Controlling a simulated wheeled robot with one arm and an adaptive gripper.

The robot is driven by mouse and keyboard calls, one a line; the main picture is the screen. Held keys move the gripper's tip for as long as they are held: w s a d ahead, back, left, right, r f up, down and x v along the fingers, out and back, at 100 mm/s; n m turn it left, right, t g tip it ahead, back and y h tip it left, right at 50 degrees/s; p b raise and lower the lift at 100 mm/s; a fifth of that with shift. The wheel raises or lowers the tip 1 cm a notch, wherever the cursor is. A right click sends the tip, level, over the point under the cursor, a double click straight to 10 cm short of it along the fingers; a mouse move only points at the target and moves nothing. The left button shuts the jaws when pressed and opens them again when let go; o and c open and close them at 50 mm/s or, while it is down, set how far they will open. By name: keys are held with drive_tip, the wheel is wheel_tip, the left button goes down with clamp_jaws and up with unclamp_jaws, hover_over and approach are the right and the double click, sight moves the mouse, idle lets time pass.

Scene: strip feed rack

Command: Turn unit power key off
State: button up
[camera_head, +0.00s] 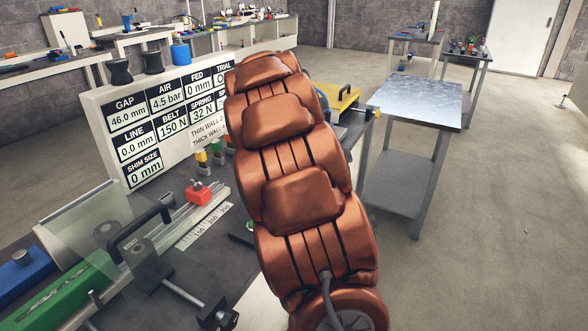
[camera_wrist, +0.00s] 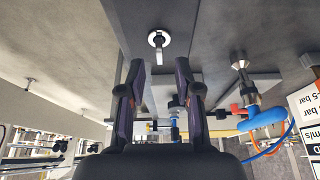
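The key switch (camera_wrist: 159,41), a pale round collar with a silver key bar, sits on a grey panel (camera_wrist: 215,25) at the top centre of the wrist view. Its bar points down in the picture, toward my gripper. My gripper (camera_wrist: 160,65) is open, with its two dark fingers apart and nothing seen between the tips. The key lies just beyond the fingertips, roughly centred between them, and no contact shows. In the head view my copper arm covers the middle, and neither gripper nor key can be made out.
In the wrist view a blue valve fitting (camera_wrist: 265,117) with orange and blue hoses stands right of my gripper. The head view shows a readout board (camera_head: 160,120), a red block (camera_head: 198,192), a green unit (camera_head: 65,290) and a metal-topped table (camera_head: 418,100). Open floor lies right.

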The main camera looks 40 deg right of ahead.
drive_tip(key=w+v, duration=0.1)
drive_tip(key=v, duration=0.7)
drive_tip(key=shift+s+a+r, duration=0.15)
drive_tip(key=shift+s+r, duration=0.25)
drive_tip(key=shift+s, duration=0.15)
